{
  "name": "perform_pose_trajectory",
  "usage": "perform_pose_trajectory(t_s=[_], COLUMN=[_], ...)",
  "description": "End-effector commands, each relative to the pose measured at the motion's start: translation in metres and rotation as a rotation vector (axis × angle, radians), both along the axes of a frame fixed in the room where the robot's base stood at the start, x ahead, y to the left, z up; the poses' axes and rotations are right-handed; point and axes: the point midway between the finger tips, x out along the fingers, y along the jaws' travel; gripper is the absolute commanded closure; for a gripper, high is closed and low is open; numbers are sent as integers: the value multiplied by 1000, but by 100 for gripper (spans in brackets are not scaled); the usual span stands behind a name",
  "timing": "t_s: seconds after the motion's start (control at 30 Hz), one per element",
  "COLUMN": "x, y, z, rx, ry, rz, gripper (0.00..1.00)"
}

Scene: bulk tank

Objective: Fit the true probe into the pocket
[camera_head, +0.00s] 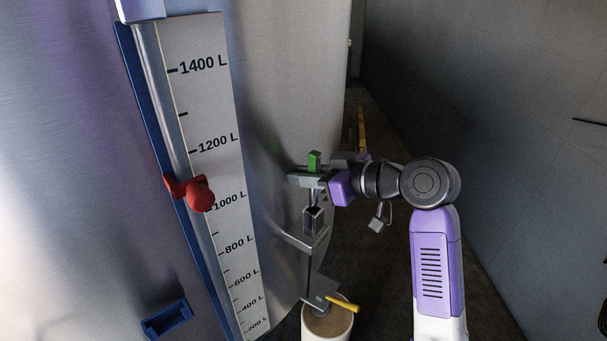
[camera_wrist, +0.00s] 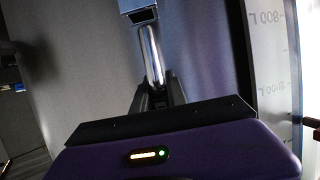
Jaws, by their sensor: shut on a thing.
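My gripper (camera_head: 308,181) is shut on a probe with a green top (camera_head: 315,160) and stands beside the big steel tank. In the wrist view my gripper's fingers (camera_wrist: 158,92) close around the probe's bright metal rod (camera_wrist: 151,55). A grey square-mouthed holder (camera_head: 313,219), which looks like the pocket, is just below my gripper. Its dark mouth faces the rod, and the holder also shows at the top of the wrist view (camera_wrist: 140,8). The rod's end is close to the mouth; I cannot tell whether it is inside.
The tank carries a litre scale (camera_head: 206,110) with a red slider (camera_head: 196,193), and a blue bracket (camera_head: 167,319) at lower left. A grey wall (camera_head: 490,110) stands to the right, with open floor between.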

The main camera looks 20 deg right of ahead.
Motion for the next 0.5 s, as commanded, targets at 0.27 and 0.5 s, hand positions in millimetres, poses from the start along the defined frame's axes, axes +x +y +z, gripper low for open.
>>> perform_pose_trajectory(t_s=[0.27,0.5], x=[0,0], y=[0,0], z=[-7,-13], rx=[0,0], ry=[0,0], rz=[0,0], gripper=[100,100])
